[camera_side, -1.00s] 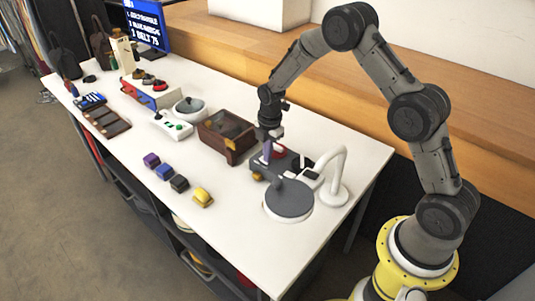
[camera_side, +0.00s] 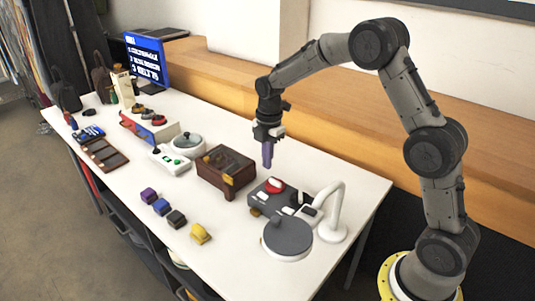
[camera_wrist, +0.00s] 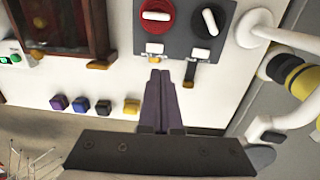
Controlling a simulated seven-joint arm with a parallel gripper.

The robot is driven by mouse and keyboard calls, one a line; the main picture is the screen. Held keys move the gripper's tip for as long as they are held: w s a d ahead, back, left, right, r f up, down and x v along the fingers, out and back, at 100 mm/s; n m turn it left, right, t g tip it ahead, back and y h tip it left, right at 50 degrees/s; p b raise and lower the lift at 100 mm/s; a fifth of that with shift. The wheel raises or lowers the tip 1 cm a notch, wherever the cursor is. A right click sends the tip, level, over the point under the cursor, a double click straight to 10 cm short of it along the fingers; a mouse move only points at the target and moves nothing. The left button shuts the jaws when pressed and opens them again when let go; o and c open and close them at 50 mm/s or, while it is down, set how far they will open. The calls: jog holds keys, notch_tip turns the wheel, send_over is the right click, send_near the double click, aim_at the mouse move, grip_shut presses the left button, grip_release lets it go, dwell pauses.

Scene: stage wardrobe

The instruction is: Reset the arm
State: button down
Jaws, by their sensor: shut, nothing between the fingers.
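My gripper (camera_side: 267,155) is shut and empty. In the side view it hangs fingers down in the air above the table, between a brown wooden box and a dark grey panel. In the wrist view the purple fingers (camera_wrist: 161,76) lie together, pointing towards the dark grey panel (camera_wrist: 183,46). The panel carries a red round knob (camera_wrist: 156,14) with a white bar and a dark knob (camera_wrist: 207,22) with a white bar. It also shows in the side view (camera_side: 266,202), lying on the white table.
The brown box (camera_side: 222,171) stands left of the panel. A grey disc (camera_side: 288,236) and a white curved stand (camera_side: 333,215) are to its right. Several small blocks, one yellow (camera_side: 200,234), lie near the front edge. A blue screen (camera_side: 147,58) stands far back.

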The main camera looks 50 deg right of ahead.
notch_tip(320, 180, up, 12)
jog(key=s+a+t, duration=0.2)
jog(key=s+a+r+m+t, duration=0.2)
jog(key=s+a+r+m, duration=0.1)
jog(key=s+r, duration=0.65)
jog(key=s+f+m, duration=0.3)
jog(key=s+m, duration=0.4)
jog(key=s, duration=0.2)
jog(key=s+a+f+m+t, duration=0.1)
jog(key=s+f+m, duration=0.3)
jog(key=s+m, duration=0.4)
jog(key=shift+s, duration=1.15)
